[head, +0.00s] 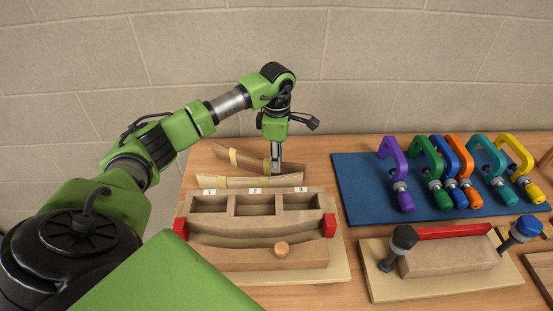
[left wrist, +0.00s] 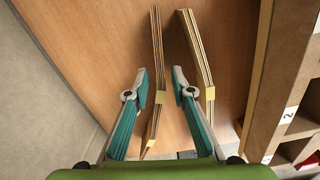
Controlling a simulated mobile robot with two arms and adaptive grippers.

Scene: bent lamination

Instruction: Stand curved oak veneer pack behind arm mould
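Two curved veneer packs with yellow tape bands lie behind the numbered wooden block. The paler, oak-like pack (head: 262,182) is nearer the block; the darker pack (head: 249,162) is behind it, at a slant. My left gripper (head: 276,168) is over the packs and partly hides the darker one. In the left wrist view my left gripper (left wrist: 160,80) is open. The rear pack (left wrist: 156,50) shows between its fingers, and the front pack (left wrist: 197,50) runs by the right finger. Contact cannot be told. A curved wooden mould (head: 225,255) with red end blocks sits in front of the compartments.
The numbered compartments (head: 254,198) are empty. A blue mat (head: 355,190) with several coloured clamps lies to the right. A second fixture (head: 450,262) with a red strip and two knobs stands front right. A block wall (head: 400,60) rises behind the table.

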